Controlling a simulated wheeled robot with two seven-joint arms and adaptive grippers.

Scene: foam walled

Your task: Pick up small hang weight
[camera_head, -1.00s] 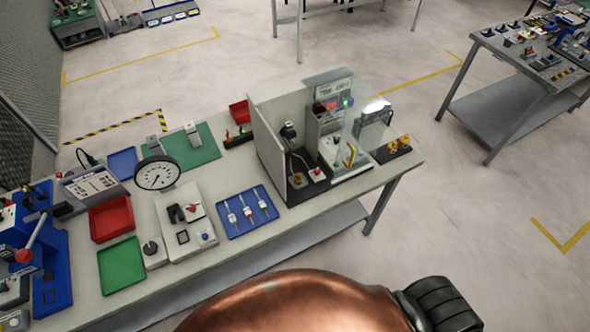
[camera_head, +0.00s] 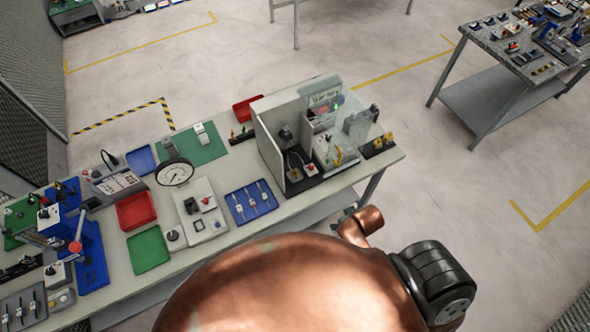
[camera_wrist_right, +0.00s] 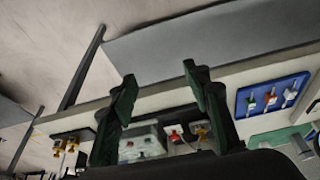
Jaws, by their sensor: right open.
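Small brass weights (camera_head: 378,145) sit on a black holder at the right end of the long table, just outside the walled enclosure (camera_head: 268,145). In the right wrist view, brass weights (camera_wrist_right: 72,146) show at lower left, outside the gripper. Another small brass piece (camera_wrist_right: 201,132) shows near the right finger. I cannot tell which one is the small hang weight. My right gripper (camera_wrist_right: 160,72) is open with nothing between its dark fingers, facing the table's front edge; its gap to the weights is unclear. My left gripper is out of view.
A blue tray with several small tools (camera_head: 250,203) lies left of the enclosure. A clear panel covers part of the enclosure. Floor right of the table is open.

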